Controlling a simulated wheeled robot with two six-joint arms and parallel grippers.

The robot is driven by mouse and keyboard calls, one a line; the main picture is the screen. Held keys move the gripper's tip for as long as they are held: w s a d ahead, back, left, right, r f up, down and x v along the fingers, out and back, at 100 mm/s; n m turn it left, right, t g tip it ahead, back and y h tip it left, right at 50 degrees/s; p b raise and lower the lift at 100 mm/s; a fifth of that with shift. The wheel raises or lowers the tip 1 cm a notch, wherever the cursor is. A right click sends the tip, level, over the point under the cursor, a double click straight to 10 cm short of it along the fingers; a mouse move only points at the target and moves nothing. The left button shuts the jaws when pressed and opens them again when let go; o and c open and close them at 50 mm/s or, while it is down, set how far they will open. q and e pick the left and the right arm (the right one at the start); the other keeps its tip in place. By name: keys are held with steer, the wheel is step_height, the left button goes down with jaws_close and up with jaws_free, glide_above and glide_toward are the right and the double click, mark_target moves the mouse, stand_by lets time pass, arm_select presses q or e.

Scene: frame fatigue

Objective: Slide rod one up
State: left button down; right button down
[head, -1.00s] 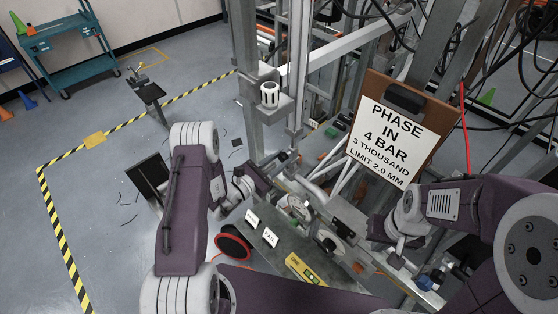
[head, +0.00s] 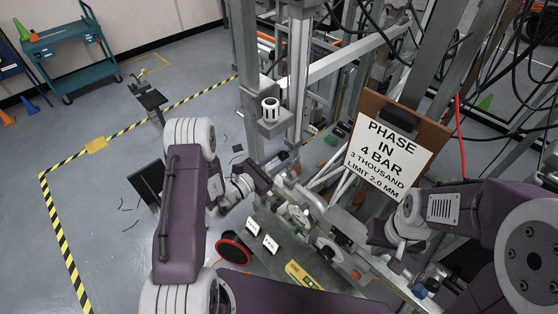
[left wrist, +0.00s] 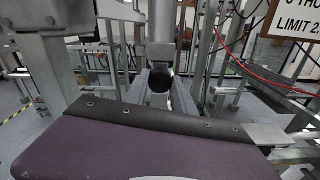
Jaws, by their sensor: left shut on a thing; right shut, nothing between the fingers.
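My left gripper (head: 264,179) is at the end of the arm from the left, beside the metal frame. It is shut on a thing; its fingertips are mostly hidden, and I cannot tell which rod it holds. In the left wrist view a light grey vertical cylinder (left wrist: 160,28) stands just beyond the purple gripper body (left wrist: 140,145), above a dark round end. In the head view pale slanted rods (head: 328,178) show behind the bench, left of the sign. None is visibly marked as rod one. My right gripper (head: 383,232) is shut and empty at the right of the bench.
A grey upright (head: 243,75) and a bracket with a white cylinder (head: 270,110) stand beyond my left gripper. A bench with white labels (head: 270,244) and a yellow level (head: 302,275) lies below.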

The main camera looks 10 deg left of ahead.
arm_select(q)
steer(key=shift+w+r, duration=0.1)
steer(key=shift+r, duration=0.25)
steer(key=c, duration=1.1)
jaws_free()
steer(key=shift+o, duration=0.2)
steer(key=shift+f, duration=0.1)
steer(key=shift+s+a+f+b, duration=0.15)
steer(key=shift+s+a+b, duration=0.1)
steer(key=shift+s+b, duration=0.1)
steer(key=b+v, duration=0.2)
steer(key=v, duration=0.6)
steer(key=shift+s+b, duration=0.25)
steer(key=shift+b, duration=0.15)
